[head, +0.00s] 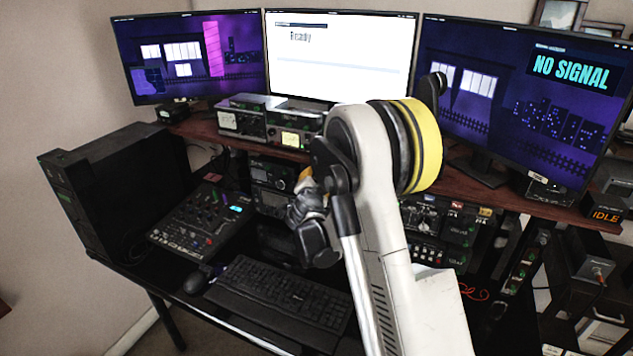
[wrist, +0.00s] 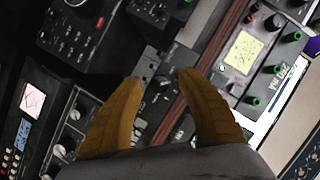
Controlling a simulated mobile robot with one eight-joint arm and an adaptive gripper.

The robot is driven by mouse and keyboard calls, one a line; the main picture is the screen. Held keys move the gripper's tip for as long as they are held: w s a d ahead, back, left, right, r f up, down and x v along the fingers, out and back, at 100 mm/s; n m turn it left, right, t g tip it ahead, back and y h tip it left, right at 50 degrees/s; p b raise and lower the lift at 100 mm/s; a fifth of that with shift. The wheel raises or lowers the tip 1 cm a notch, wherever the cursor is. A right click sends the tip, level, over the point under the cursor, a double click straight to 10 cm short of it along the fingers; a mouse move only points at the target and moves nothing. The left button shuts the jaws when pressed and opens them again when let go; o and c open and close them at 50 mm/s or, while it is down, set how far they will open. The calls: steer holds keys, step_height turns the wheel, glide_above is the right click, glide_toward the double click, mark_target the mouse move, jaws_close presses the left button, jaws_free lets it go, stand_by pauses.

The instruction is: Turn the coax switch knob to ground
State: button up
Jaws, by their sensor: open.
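My gripper (head: 304,180) is in front of the rack under the shelf, with its amber fingers partly hidden by its own dark body. In the wrist view my gripper (wrist: 161,77) is open, its two curved fingers spread apart with nothing held. A small dark panel with a dark knob (wrist: 163,80) shows between and beyond the fingertips, beside the wooden shelf edge. It may be the coax switch, but its label and pointer setting are too small to read. I cannot tell whether the fingertips touch it; they appear to stand on either side of it.
The wooden shelf (head: 225,137) carries radio boxes, one with a lit yellow meter (head: 291,138). The keyboard (head: 280,298), mouse (head: 195,282) and mixer (head: 200,222) lie on the desk below. Three monitors stand behind. More radio gear (head: 435,225) is to the right of my arm.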

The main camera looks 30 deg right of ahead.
jaws_close()
steer(key=n+g, duration=0.2)
steer(key=n, duration=0.1)
steer(key=shift+w+a+h, duration=0.1)
steer(key=shift+h, duration=0.3)
steer(key=shift+n+g+h, duration=0.4)
steer(key=shift+n+g, duration=0.3)
steer(key=shift+n, duration=0.5)
jaws_free()
